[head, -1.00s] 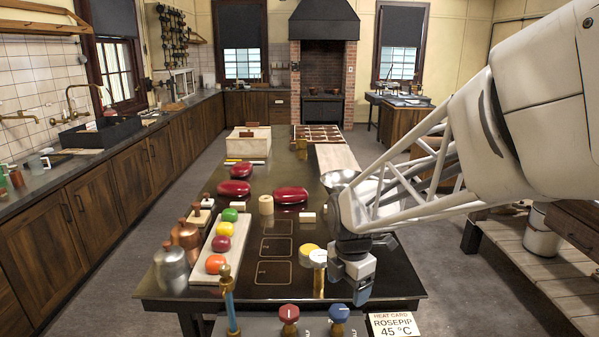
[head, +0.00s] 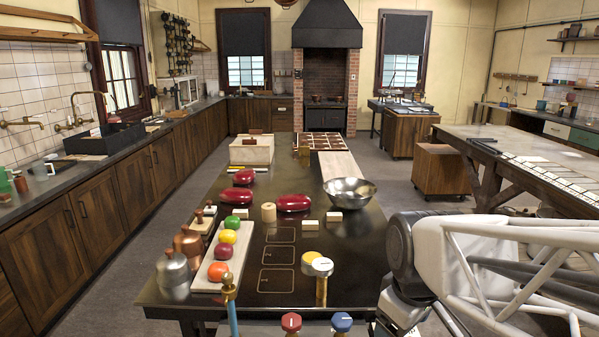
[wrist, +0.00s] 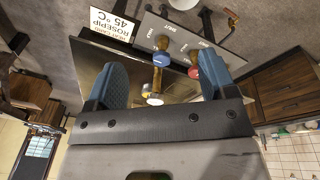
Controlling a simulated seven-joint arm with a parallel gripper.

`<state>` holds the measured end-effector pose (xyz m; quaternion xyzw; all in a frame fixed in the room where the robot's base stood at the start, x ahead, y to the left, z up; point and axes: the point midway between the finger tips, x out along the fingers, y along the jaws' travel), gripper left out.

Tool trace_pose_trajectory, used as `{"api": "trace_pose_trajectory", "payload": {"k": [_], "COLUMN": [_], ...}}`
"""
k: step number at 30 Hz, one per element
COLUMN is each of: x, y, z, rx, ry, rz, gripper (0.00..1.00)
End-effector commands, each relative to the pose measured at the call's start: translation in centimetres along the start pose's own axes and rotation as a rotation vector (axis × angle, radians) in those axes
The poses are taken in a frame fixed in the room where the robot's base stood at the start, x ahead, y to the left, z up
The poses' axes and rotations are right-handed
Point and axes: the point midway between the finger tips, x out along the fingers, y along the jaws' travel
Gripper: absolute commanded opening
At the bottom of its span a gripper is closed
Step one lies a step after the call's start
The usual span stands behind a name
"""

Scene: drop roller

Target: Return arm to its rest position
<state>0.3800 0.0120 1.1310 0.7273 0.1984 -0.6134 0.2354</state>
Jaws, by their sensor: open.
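My gripper (wrist: 163,78) is open and empty in the wrist view, with its two blue-padded fingers wide apart. Between and beyond them show a brass-stemmed post with a pale round top, the blue knob (wrist: 161,52) and the red knob (wrist: 194,65). In the head view my arm reaches in from the lower right, and its dark wrist hangs beside the front right corner of the dark table (head: 345,262). The fingertips cannot be made out there. The gripper touches nothing that I can see.
A metal bowl (head: 350,192) stands on the table's right side. A pale tray (head: 207,284) of coloured balls and a copper canister (head: 188,242) stand at left. Red ovals (head: 293,202) lie mid-table. The blue knob (head: 341,322) is at the front edge. Open floor lies to the right.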

Motion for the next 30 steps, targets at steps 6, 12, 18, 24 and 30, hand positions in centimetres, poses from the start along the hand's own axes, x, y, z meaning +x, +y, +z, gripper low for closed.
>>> {"api": "trace_pose_trajectory", "payload": {"k": [6,12,18,24,30], "x": [-1.1,-1.7,-1.8,-1.8,-1.8], "y": [-1.2,-2.0,-2.4,-2.4,-2.4], "z": [3.1,5.2,5.9,6.0,6.0], "rx": [0.322,0.547,0.64,0.647,0.646], "ry": [0.028,0.049,0.057,0.058,0.058], "rz": [0.019,0.027,0.029,0.029,0.029], "gripper": [0.78,0.78,0.78,0.78,0.78]}}
